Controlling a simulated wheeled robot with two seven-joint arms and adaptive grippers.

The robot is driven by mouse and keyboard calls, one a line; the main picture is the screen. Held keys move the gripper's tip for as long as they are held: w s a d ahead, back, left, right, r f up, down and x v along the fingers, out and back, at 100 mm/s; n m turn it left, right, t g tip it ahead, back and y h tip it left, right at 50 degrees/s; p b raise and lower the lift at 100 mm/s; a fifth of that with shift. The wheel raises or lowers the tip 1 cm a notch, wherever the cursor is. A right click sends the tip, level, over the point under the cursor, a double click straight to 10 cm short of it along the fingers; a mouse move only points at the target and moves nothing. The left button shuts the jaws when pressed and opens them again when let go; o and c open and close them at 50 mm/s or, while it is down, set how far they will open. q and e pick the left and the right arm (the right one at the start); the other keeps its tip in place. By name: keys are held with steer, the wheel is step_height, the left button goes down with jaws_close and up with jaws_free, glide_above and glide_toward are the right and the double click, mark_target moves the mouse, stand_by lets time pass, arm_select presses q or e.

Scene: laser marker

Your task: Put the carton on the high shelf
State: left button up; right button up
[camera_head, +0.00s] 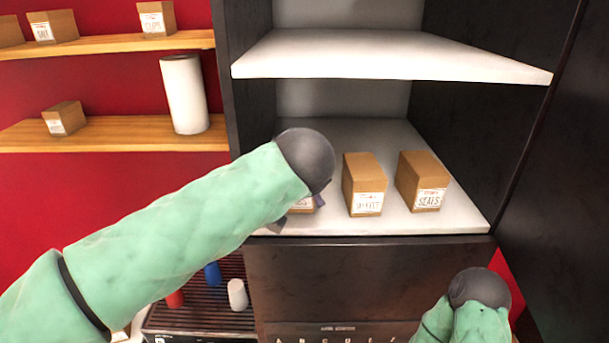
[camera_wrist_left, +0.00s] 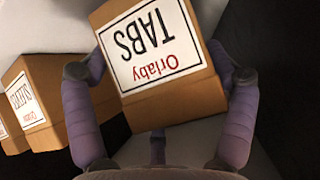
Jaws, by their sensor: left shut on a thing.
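A brown carton with a white label reading "Orlaby TABS" (camera_wrist_left: 180,108) fills the middle of the left wrist view, its label upside down. My left gripper (camera_wrist_left: 160,74) is shut on it, with one purple finger on each side. In the head view the left gripper (camera_head: 299,212) is at the left front of the lower white shelf (camera_head: 400,228), and my wrist hides most of the held carton (camera_head: 303,203). I cannot tell whether the carton touches the shelf. The upper white shelf (camera_head: 390,55) is above, with its visible top bare. My right gripper is not in view.
Two more cartons stand to the right on the lower shelf, a middle one (camera_head: 362,175) and one labelled "SEALS" (camera_head: 420,180). Dark cabinet walls close both sides. Wooden shelves (camera_head: 110,135) at left hold small boxes and a white cylinder (camera_head: 184,95).

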arm_select(q)
steer(key=shift+f, duration=0.1)
steer(key=shift+f, duration=0.1)
steer(key=o, duration=1.2)
steer(key=shift+c, duration=0.2)
steer(key=shift+r, duration=0.2)
steer(key=b+v, duration=0.2)
steer(key=v, duration=1)
